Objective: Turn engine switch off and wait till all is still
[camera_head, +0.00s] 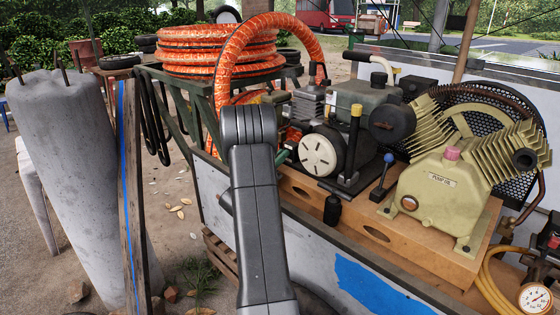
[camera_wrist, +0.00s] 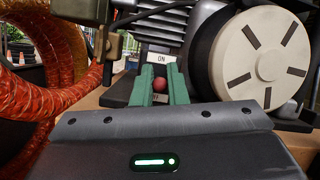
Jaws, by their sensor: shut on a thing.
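The engine switch shows in the wrist view as a small red knob (camera_wrist: 160,84) in front of a white "ON" label (camera_wrist: 163,58). My gripper (camera_wrist: 160,90) has its green fingers on either side of the knob and is shut on it. Part of a second label shows below the knob between the fingers, too covered to read. The engine (camera_head: 325,150) has a cream recoil disc, which also shows in the wrist view (camera_wrist: 262,55) right of my fingers. In the head view my arm hides the switch; only a bit of green finger shows.
An orange hose coil (camera_head: 215,55) lies on a green stand, with a loop close to my arm; it also shows at left in the wrist view (camera_wrist: 45,80). The beige compressor pump (camera_head: 440,185) and a blue-knobbed lever (camera_head: 385,172) stand right. A concrete post (camera_head: 60,170) stands left.

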